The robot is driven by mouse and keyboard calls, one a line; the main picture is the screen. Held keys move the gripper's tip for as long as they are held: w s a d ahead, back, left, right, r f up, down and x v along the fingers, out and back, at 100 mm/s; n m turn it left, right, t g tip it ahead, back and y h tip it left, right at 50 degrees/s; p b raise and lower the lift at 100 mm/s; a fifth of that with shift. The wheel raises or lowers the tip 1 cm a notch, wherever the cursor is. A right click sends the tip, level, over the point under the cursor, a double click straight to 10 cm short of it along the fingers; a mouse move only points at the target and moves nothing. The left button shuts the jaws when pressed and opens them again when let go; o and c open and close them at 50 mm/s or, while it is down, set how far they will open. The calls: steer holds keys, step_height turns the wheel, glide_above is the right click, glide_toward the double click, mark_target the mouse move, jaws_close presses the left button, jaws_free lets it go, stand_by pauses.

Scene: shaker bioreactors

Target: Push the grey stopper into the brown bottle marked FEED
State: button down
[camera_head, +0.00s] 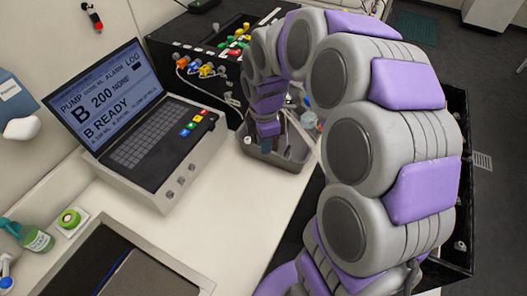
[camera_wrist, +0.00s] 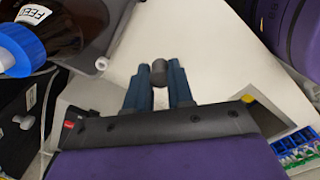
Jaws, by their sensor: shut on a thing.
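The grey stopper (camera_wrist: 159,72) is a small dark cylinder between the tips of my gripper (camera_wrist: 158,85) in the wrist view. The two blue fingers are shut on it, and its end shows past the tips. The brown bottle (camera_wrist: 88,28) with the white FEED label (camera_wrist: 33,14) is at the upper left of the wrist view, apart from the stopper. Its mouth cannot be made out. In the head view my gripper (camera_head: 268,140) points down over a grey tray; the stopper and FEED bottle cannot be made out there.
The grey tray (camera_head: 262,157) stands on the pale bench (camera_head: 228,215). A laptop-like pump console (camera_head: 150,125) is to its left, and a black box with coloured connectors (camera_head: 215,50) is behind. A blue-and-white cap (camera_wrist: 22,45) is beside the bottle in the wrist view. Open bench lies in front.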

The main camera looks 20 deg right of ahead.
steer(key=w+d+r+p, duration=0.3)
steer(key=w+r, duration=0.2)
steer(key=w, duration=0.2)
steer(key=w+d+r+p, duration=0.2)
steer(key=w+r, duration=0.3)
steer(key=w, duration=0.3)
steer(key=shift+d+p, duration=0.4)
steer(key=shift+p, duration=0.2)
steer(key=shift+f+b, duration=1.35)
steer(key=shift+f, duration=0.65)
steer(key=shift+w, duration=0.1)
steer(key=shift+r+p, duration=0.15)
steer(key=shift+p, duration=0.25)
steer(key=shift+f, duration=1.1)
steer(key=c, duration=0.9)
jaws_free()
